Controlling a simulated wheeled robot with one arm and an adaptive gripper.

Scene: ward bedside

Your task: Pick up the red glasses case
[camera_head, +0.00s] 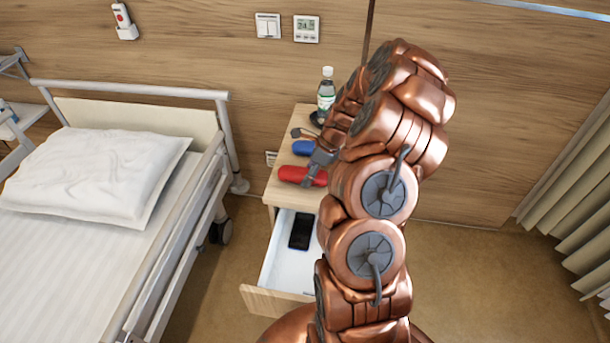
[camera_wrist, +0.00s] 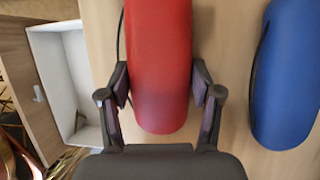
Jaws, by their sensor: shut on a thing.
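The red glasses case (camera_head: 296,175) is on the bedside cabinet top, near its front edge. In the wrist view the red case (camera_wrist: 158,60) lies between the two fingers of my gripper (camera_wrist: 160,85), with a fingertip against each long side. My gripper (camera_head: 312,176) is shut on the case. I cannot tell whether the case is clear of the cabinet top. My arm hides the right part of the cabinet in the head view.
A blue case (camera_head: 303,147) lies behind the red one; it also shows in the wrist view (camera_wrist: 288,75). A bottle (camera_head: 326,92) stands at the back. The drawer (camera_head: 282,262) is open with a black phone (camera_head: 300,230) inside. The bed (camera_head: 100,240) is to the left.

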